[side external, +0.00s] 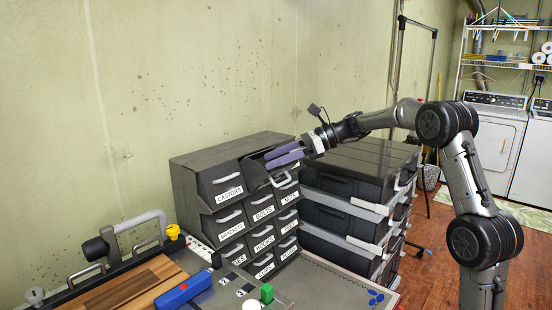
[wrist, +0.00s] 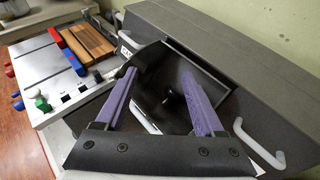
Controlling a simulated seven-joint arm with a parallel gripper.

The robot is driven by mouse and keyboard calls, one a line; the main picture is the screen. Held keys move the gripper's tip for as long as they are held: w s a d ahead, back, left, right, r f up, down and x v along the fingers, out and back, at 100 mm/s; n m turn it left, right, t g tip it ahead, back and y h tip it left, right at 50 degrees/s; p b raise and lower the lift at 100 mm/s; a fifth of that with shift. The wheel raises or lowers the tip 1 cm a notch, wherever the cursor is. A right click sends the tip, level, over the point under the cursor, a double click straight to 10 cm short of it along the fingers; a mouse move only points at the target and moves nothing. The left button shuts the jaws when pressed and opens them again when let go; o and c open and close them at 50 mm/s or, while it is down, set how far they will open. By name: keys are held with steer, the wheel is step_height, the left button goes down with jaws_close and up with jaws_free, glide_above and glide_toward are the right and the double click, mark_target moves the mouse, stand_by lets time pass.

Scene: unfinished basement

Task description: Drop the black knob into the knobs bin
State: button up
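My gripper (side external: 272,160) is open, its purple fingers reaching over the open top-row bin (side external: 254,170), right of the one labelled CASTORS. In the wrist view my gripper (wrist: 158,76) has its two fingers well apart, with nothing held between them. A small dark shape that looks like the black knob (wrist: 169,98) shows between and below the fingers, inside the open bin (wrist: 172,60). I cannot tell exactly how it rests. The open bin's label is hidden in both views.
Other labelled bins (side external: 263,214) fill the cabinet below. Black cases (side external: 350,178) are stacked to the right. A workbench (side external: 330,285) in front holds a wooden board (side external: 125,290), a blue block (side external: 184,290) and a green knob (side external: 267,293). The wall stands behind.

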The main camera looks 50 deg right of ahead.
steer(key=shift+r, duration=0.1)
steer(key=shift+r, duration=0.3)
steer(key=v, duration=1.2)
steer(key=s+a+f+n+g+h, duration=0.2)
steer(key=s+a+n, duration=0.3)
steer(key=a, duration=0.3)
steer(key=s+a+f+n+g+h, duration=0.25)
steer(key=s+a+n, duration=0.25)
steer(key=a, duration=0.3)
steer(key=s+a+f+n+h, duration=0.1)
steer(key=s+f+n+h, duration=0.1)
steer(key=s+f+n, duration=0.3)
steer(key=s+a+f+n+h, duration=0.2)
steer(key=s+f+n, duration=0.3)
steer(key=s+n, duration=0.7)
steer(key=shift+s+f+h, duration=0.25)
steer(key=shift+f+h, duration=0.15)
steer(key=shift+h, duration=0.15)
steer(key=shift+t, duration=0.25)
